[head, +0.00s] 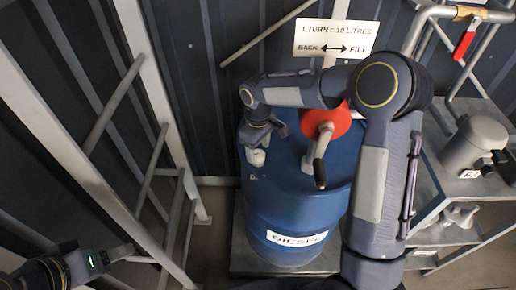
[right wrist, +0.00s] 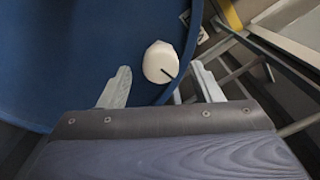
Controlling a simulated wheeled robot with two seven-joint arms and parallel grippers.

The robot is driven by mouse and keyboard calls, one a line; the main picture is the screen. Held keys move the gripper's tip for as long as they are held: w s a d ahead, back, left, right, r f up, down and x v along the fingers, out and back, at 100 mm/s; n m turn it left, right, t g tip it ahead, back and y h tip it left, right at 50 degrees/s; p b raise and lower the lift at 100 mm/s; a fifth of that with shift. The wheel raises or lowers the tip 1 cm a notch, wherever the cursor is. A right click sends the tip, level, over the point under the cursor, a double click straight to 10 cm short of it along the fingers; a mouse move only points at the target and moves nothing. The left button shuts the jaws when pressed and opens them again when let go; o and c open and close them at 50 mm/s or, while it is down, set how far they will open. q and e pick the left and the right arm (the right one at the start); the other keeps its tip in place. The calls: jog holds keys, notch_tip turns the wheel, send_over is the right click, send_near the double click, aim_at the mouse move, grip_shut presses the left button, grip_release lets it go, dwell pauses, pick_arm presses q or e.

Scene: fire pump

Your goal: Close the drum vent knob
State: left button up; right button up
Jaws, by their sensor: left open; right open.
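The white drum vent knob (head: 257,157) sits on the top of the blue diesel drum (head: 285,215), near its left edge. It also shows in the right wrist view (right wrist: 160,62), round and pale with a dark line at its lower right. My right gripper (head: 264,143) is over the drum top beside the knob. In the right wrist view my right gripper (right wrist: 161,80) is open, with one finger on each side of the knob's near side; contact is not visible. My left gripper (head: 118,254) is open and empty at the lower left, away from the drum.
A red pump with a dark crank handle (head: 320,165) stands on the drum, close to my right arm. A sign (head: 335,38) hangs behind. Metal shelving with a grey canister (head: 472,145) stands at right.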

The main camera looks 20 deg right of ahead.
jog(key=shift+f, duration=0.65)
jog(key=c, duration=1)
